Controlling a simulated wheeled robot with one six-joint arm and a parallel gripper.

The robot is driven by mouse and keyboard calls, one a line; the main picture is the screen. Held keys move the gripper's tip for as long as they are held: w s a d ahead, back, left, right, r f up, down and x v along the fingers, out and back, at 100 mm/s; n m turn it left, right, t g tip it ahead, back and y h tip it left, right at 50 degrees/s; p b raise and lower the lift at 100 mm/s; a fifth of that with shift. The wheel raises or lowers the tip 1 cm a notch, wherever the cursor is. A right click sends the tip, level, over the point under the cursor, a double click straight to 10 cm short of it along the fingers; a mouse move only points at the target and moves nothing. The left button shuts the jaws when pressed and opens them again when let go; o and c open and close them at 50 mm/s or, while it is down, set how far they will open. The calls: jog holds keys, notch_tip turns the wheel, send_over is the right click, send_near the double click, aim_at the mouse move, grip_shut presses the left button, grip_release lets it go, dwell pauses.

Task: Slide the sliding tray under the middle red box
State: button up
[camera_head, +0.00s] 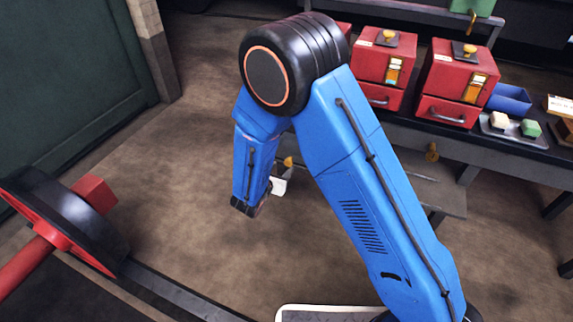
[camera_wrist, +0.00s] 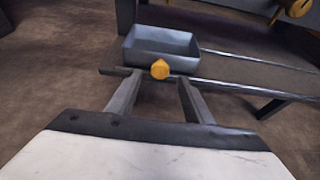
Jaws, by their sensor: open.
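The grey open-topped sliding tray (camera_wrist: 150,52) sits ahead of my gripper (camera_wrist: 159,82) in the wrist view. A yellow knob (camera_wrist: 160,69) is at the tray's near side, between or just beyond my fingertips. My two fingers are apart; I cannot tell whether they touch the knob. In the head view my gripper (camera_head: 278,186) is small and partly hidden by my blue arm, with a brass knob (camera_head: 288,162) close by. The middle red box (camera_head: 385,62) stands on the bench, with a drawer below it. My arm covers most of the area under it.
Another red box (camera_head: 455,80) stands to the right, and a third is mostly hidden at left. Metal rails (camera_wrist: 250,88) run right from the tray. Another brass knob (camera_head: 432,152) hangs under the bench. A red-and-black wheel (camera_head: 65,220) is at left. The floor between is clear.

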aim_at(288, 163)
jog(key=shift+x, duration=2.95)
grip_shut()
